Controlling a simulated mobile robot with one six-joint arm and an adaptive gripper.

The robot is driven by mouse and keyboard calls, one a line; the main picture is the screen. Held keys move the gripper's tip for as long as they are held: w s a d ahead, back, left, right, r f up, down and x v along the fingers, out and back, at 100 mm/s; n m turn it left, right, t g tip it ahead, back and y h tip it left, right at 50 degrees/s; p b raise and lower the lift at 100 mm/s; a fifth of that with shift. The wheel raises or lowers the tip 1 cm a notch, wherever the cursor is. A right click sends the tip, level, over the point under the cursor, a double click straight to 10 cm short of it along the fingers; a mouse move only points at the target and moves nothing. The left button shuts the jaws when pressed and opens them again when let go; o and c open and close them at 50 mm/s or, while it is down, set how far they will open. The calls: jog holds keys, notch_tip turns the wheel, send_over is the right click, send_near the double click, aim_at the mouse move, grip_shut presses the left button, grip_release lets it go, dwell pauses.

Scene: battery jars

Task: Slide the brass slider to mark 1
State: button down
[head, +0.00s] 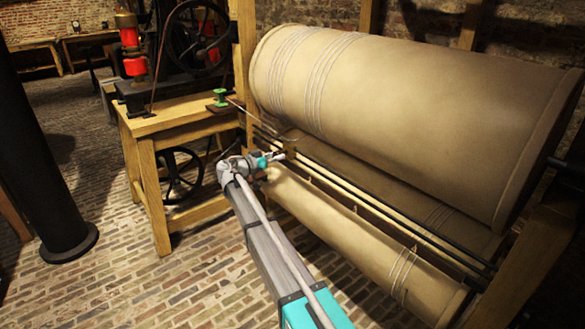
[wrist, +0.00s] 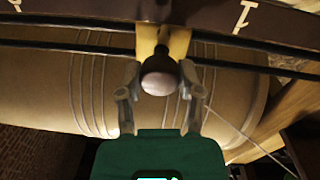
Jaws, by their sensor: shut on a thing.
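The brass slider (wrist: 179,44) sits on two dark rails (wrist: 80,48) in the wrist view, with a round pale-ended knob (wrist: 158,84) on its near side. My gripper (wrist: 160,72) is shut on that knob, one finger on each side. A pale mark like an upside-down 1 (wrist: 243,17) is on the dark board, to the right of the slider and apart from it. In the head view my gripper (head: 277,157) is at the left part of the rails (head: 370,205); the slider is too small to make out there.
A large tan drum (head: 400,100) is above the rails, and a smaller roller (head: 350,235) lies below. A wooden bench (head: 165,125) with a green spool (head: 220,97) stands to the left. Another pale mark (wrist: 14,4) is cut off at the wrist view's top left.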

jog(key=w+a, duration=0.4)
jog(key=w, duration=0.1)
jog(key=shift+w, duration=0.35)
jog(key=shift+c, duration=1.3)
grip_release()
jog(key=shift+s, duration=0.1)
jog(key=v, duration=1.2)
jog(key=shift+f, duration=0.1)
